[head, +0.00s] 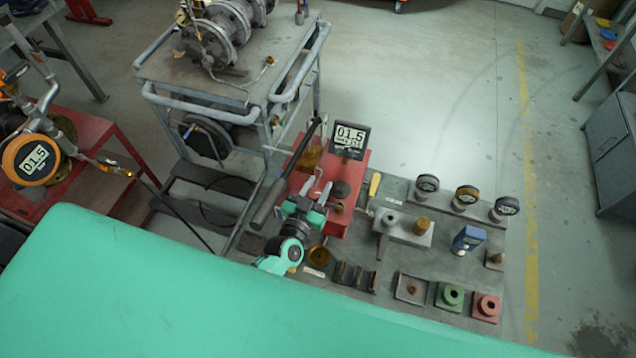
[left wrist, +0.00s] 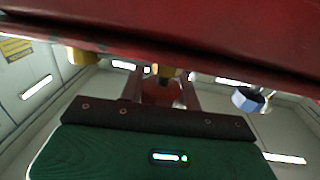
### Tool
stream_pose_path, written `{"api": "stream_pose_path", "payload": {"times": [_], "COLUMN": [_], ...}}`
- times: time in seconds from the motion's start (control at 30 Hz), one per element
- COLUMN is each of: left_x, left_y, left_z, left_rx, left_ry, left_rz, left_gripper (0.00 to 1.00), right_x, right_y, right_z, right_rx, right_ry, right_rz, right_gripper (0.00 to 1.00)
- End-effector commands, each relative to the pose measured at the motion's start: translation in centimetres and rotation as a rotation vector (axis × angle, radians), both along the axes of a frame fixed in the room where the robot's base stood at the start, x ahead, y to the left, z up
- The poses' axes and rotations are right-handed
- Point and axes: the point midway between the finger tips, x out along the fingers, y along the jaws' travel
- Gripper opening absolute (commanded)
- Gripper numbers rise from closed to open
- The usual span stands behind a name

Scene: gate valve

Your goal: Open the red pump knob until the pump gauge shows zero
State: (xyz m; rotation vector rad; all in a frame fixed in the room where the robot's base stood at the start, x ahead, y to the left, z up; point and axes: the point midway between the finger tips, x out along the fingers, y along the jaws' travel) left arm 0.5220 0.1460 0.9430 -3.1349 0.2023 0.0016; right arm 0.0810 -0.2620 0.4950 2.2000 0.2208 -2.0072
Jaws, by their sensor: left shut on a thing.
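The red pump (head: 355,190) stands on the grey bench plate, with a black lever handle (head: 280,180) slanting up beside it. The pump gauge (head: 349,139), a square black display, reads 01.5. My left gripper (head: 319,189) is at the left side of the pump, its fingers closed in low against it. In the left wrist view a red round knob (left wrist: 162,93) sits between the two fingers, under the pump's red body (left wrist: 210,35). The gripper is shut on this knob. In the head view the knob is hidden. My right gripper is not in view.
An orange round gauge (head: 35,158) on a red bench at far left also reads 01.5. A grey valve cart (head: 225,80) stands behind. Gauges (head: 466,195), a blue device (head: 468,239) and fittings (head: 451,296) stand right of the pump. Floor beyond is clear.

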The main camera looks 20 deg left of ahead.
Motion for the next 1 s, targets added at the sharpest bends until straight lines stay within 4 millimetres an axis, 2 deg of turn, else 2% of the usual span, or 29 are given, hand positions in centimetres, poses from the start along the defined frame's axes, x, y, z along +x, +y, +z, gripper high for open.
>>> {"api": "stream_pose_path", "payload": {"times": [0.57, 0.6, 0.7, 1.0], "left_x": [0.08, 0.08, 0.07, -0.09], "left_y": [0.05, 0.05, 0.05, 0.06], "left_z": [0.12, 0.12, 0.10, -0.01], "left_rx": [0.000, 0.000, 0.000, 0.000], "left_ry": [-0.003, -0.003, -0.003, -0.001], "left_rz": [0.027, 0.027, 0.027, 0.026], "left_gripper": [0.11, 0.39, 0.55, 0.55], "right_x": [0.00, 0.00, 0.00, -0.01], "right_y": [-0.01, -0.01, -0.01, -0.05], "right_z": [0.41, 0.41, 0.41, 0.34], "right_rx": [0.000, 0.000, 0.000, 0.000], "right_ry": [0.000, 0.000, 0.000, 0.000], "right_rz": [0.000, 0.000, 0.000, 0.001], "right_gripper": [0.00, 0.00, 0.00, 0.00]}}
